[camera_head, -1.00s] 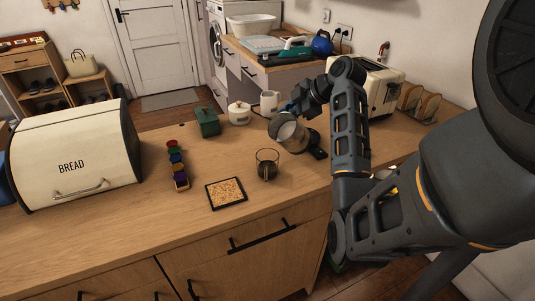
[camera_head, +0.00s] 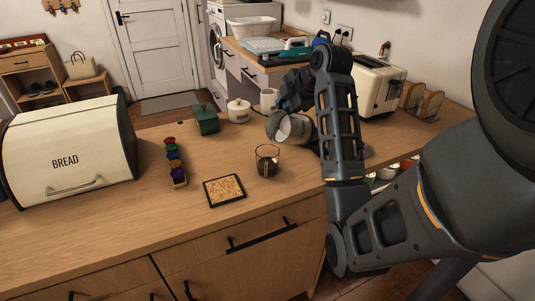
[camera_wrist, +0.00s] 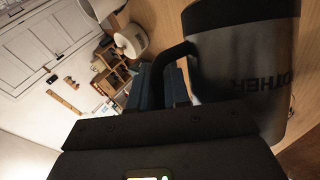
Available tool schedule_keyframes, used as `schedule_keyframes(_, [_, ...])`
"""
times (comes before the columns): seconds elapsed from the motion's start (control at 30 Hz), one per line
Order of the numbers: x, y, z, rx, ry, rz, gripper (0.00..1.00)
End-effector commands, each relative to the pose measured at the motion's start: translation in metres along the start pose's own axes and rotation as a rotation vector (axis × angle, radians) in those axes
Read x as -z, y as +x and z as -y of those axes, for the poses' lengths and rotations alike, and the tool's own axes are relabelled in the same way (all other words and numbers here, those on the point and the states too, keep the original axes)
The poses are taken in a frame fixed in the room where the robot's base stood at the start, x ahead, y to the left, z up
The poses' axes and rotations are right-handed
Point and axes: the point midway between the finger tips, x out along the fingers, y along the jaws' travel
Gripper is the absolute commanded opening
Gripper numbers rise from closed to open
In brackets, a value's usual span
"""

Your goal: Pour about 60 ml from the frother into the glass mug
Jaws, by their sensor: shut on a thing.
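The frother (camera_head: 300,130), a metal jug with pale liquid inside, is held tilted with its mouth toward the left, above the counter and behind and right of the glass mug. My gripper (camera_head: 290,98) is shut on it, seemingly by the handle; the fingertips are partly hidden. In the wrist view the frother (camera_wrist: 238,75) shows large at the right with dark lettering, beside my gripper (camera_wrist: 165,85). The glass mug (camera_head: 267,160) stands upright on the counter with something dark in it. No stream of liquid is visible between them.
A rack of coloured capsules (camera_head: 175,163), a bread box (camera_head: 70,150), a green canister (camera_head: 206,119), a white lidded pot (camera_head: 239,111) and a white mug (camera_head: 269,100) stand around. A toaster (camera_head: 378,88) is behind my arm.

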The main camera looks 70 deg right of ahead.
Motion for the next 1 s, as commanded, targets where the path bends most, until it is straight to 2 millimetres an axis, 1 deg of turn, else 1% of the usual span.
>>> schedule_keyframes(1.0, [0.0095, -0.008, -0.0041, -0.025, -0.086, 0.078, 0.0])
